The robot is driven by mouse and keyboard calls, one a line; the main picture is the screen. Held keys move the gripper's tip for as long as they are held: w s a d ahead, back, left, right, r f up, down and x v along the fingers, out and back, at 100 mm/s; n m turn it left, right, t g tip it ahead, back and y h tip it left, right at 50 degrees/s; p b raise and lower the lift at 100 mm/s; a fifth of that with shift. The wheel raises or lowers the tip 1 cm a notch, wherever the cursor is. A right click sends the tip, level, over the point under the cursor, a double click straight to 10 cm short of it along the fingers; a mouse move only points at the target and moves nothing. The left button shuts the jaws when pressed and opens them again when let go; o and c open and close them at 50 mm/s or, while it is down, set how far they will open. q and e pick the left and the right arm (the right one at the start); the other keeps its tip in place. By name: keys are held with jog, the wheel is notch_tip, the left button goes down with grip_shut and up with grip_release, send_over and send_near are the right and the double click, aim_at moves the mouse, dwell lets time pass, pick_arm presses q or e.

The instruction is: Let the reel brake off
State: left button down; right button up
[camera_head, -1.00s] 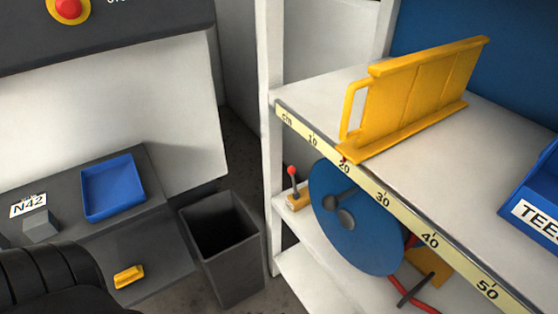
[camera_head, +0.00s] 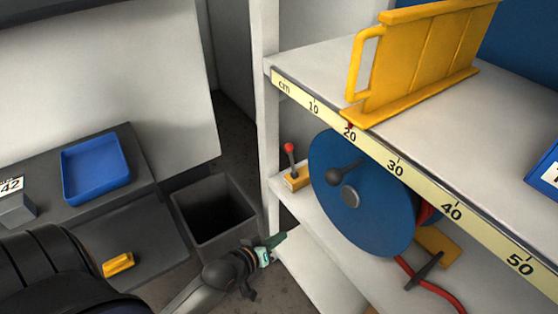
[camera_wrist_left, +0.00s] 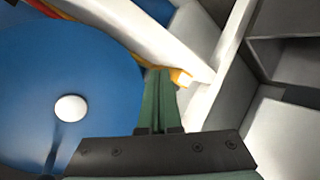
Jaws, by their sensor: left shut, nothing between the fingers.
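A blue reel (camera_head: 360,215) with a dark crank knob and a grey hub stands on the lower shelf; it fills the left of the left wrist view (camera_wrist_left: 30,90). Left of it, a small lever with a red knob (camera_head: 289,148) stands on a yellow block (camera_head: 297,179) at the shelf's left end. In the wrist view part of the yellow block (camera_wrist_left: 181,77) shows beyond the fingertips; the red knob is hidden there. My left gripper (camera_head: 282,238) is below the lever, in front of the shelf, its green fingers (camera_wrist_left: 160,72) shut and empty. My right gripper is not in view.
The upper shelf (camera_head: 320,62) overhangs the reel and carries a yellow rack (camera_head: 420,55). A white post (camera_head: 265,110) stands left of the lever. A red hose (camera_head: 437,290) runs right of the reel. A dark bin (camera_head: 215,220) and a blue tray (camera_head: 96,168) are at left.

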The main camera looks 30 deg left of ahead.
aim_at(291, 157)
pick_arm(q)
jog(key=w+a+r+n+t+y+b, duration=0.3)
jog(key=w+a+r+n+b, duration=0.4)
jog(key=w+a+n, duration=0.6)
jog(key=shift+r+n+t+b, duration=0.3)
jog(key=shift+n+t+b, duration=0.2)
jog(key=shift+n+t, duration=0.45)
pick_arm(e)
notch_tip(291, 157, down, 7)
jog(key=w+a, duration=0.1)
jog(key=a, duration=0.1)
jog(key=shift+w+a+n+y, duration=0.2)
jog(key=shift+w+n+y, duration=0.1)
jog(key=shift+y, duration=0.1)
pick_arm(q)
jog(key=shift+w, duration=0.1)
jog(key=w+a+b, duration=0.1)
jog(key=w+b, duration=0.1)
jog(key=w, duration=0.7)
jog(key=shift+w+a+f, duration=0.2)
jog(key=shift+w+f, duration=0.1)
jog(key=shift+f, duration=0.15)
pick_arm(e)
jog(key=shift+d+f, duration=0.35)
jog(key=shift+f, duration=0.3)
pick_arm(q)
jog(key=shift+d, duration=0.1)
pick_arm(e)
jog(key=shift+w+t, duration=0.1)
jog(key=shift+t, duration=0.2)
